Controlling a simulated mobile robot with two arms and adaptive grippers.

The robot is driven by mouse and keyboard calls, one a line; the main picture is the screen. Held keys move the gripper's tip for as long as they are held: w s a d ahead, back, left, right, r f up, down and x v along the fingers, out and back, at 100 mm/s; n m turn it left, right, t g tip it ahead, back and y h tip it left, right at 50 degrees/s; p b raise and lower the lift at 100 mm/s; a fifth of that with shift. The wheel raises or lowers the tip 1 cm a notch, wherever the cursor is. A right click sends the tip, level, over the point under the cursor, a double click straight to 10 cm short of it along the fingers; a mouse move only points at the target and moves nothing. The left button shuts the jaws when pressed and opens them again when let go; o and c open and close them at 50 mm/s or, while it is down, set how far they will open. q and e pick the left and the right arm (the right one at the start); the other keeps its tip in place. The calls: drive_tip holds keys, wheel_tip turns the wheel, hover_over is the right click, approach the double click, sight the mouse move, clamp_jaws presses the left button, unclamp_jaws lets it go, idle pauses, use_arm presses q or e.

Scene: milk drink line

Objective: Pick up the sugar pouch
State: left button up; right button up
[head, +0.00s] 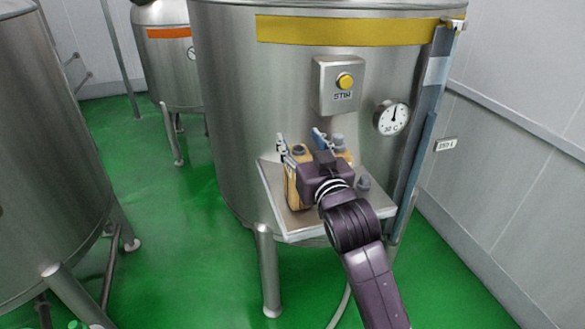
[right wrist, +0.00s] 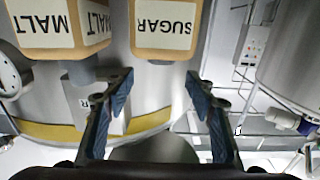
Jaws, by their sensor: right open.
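The sugar pouch (right wrist: 165,28) is a tan container with a white SUGAR label. It shows upside down in the right wrist view, with its dark cap just beyond and between my fingertips. In the head view a tan container (head: 292,188) on the shelf, apparently this pouch, is partly covered by my right gripper (head: 301,141). That gripper also shows in the right wrist view (right wrist: 159,82), open with nothing between its fingers. I cannot tell whether a finger touches the pouch. My left gripper is not in view.
A malt container (right wrist: 55,25) stands beside the sugar. The metal shelf (head: 311,229) is fixed to a large steel tank (head: 235,110) with a yellow STIR button (head: 345,81) and a dial (head: 391,117). A grey knob-like item (head: 364,183) sits at the right. Green floor lies open at left.

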drive_tip(key=f, duration=0.2)
drive_tip(key=shift+s+d+f, duration=0.1)
drive_tip(key=shift+s+f, duration=0.1)
drive_tip(key=shift+f, duration=0.1)
wheel_tip(320, 180, down, 5)
drive_tip(key=p, duration=0.1)
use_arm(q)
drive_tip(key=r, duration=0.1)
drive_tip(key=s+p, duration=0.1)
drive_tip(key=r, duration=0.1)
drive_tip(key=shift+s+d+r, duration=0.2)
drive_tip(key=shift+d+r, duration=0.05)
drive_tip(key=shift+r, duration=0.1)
use_arm(e)
drive_tip(key=x, duration=0.7)
drive_tip(key=shift+r, duration=0.1)
